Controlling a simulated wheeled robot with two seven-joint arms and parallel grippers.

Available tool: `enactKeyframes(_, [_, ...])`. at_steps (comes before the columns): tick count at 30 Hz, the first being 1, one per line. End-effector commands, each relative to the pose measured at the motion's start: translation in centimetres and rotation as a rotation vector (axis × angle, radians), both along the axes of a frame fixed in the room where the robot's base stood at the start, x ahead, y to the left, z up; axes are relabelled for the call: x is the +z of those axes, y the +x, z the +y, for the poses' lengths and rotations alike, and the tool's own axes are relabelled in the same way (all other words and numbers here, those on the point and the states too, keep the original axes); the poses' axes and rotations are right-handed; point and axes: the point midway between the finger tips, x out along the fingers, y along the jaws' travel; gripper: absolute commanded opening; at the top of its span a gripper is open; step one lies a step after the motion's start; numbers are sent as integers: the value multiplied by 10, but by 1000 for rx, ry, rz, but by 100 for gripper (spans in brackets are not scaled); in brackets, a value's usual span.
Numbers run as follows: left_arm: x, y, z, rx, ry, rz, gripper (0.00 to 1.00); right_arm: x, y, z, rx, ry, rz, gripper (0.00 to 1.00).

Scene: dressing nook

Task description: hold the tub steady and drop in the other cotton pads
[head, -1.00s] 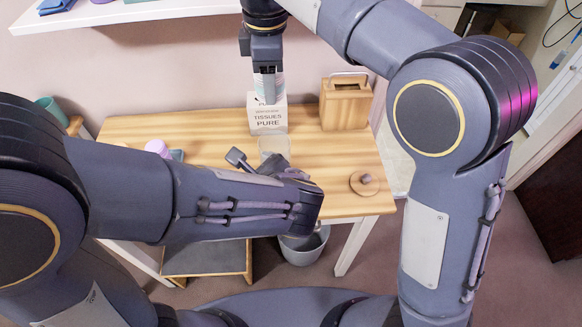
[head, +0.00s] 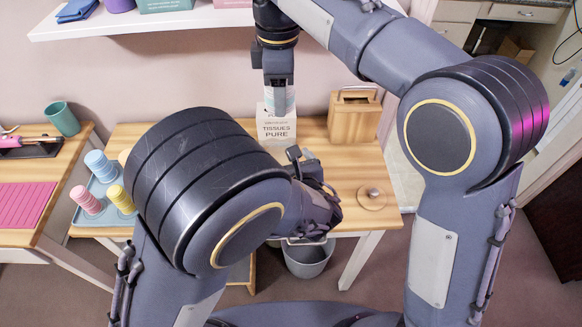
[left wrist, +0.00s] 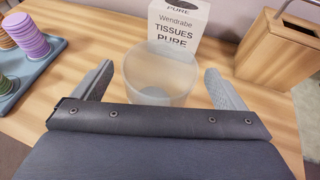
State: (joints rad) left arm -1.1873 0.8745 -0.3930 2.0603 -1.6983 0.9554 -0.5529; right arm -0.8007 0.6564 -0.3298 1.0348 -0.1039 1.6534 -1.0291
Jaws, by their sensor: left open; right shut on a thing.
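The clear tub (left wrist: 158,72) stands upright on the table in front of the tissue box. My left gripper (left wrist: 160,88) is open, with one finger on each side of the tub and a small gap visible at both sides. In the head view my left gripper (head: 308,160) is partly covered by its own arm, and the tub is hidden. My right gripper (head: 279,102) hangs high, in front of the tissue box. It is shut on a pale banded stack of cotton pads (head: 290,99), mostly covered by the fingers.
The tissue box (head: 276,129) stands behind the tub, with a wooden box (head: 354,117) right of it. A blue tray (head: 86,230) of coloured stacks is at the left. A round wooden piece with a knob (head: 372,198) lies right. A grey bin (head: 307,259) is below the table.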

Motion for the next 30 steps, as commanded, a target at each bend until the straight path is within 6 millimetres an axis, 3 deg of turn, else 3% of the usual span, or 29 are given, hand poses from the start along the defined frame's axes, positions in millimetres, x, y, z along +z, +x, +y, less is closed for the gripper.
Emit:
enactKeyframes(6, [-7, 15, 5, 1, 0, 1, 93, 0, 0, 0, 0, 0, 0, 27])
enactKeyframes(15, [-7, 16, 5, 0, 0, 1, 93, 0, 0, 0, 0, 0, 0, 27])
enactKeyframes(27, [-7, 16, 5, 0, 0, 1, 42, 0, 0, 0, 0, 0, 0, 27])
enactKeyframes(30, [-7, 16, 5, 0, 0, 1, 42, -1, 0, 0, 0, 0, 0, 27])
